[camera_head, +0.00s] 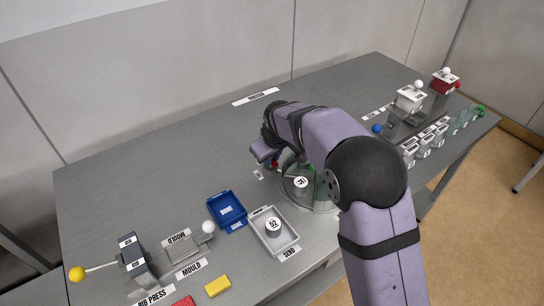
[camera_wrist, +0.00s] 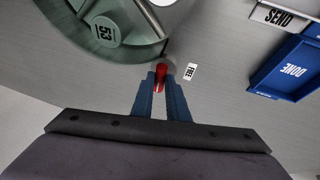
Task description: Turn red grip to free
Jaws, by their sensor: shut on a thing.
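The red grip (camera_wrist: 160,74) is between the two blue fingers of my gripper (camera_wrist: 160,84) in the wrist view, and the fingers are shut on it. The grip sits at the edge of a round green-grey fixture (camera_wrist: 143,58). In the head view a bit of red (camera_head: 275,164) shows by my gripper (camera_head: 266,156), beside the round fixture (camera_head: 322,207). My arm hides much of the fixture there.
A blue DONE tray (camera_head: 227,210) and a grey SEND tray (camera_head: 273,232) holding a weight marked 92 (camera_head: 273,226) stand near the fixture. A disc marked 53 (camera_wrist: 103,32) is inside the fixture. The rib press (camera_head: 134,258) is at front left.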

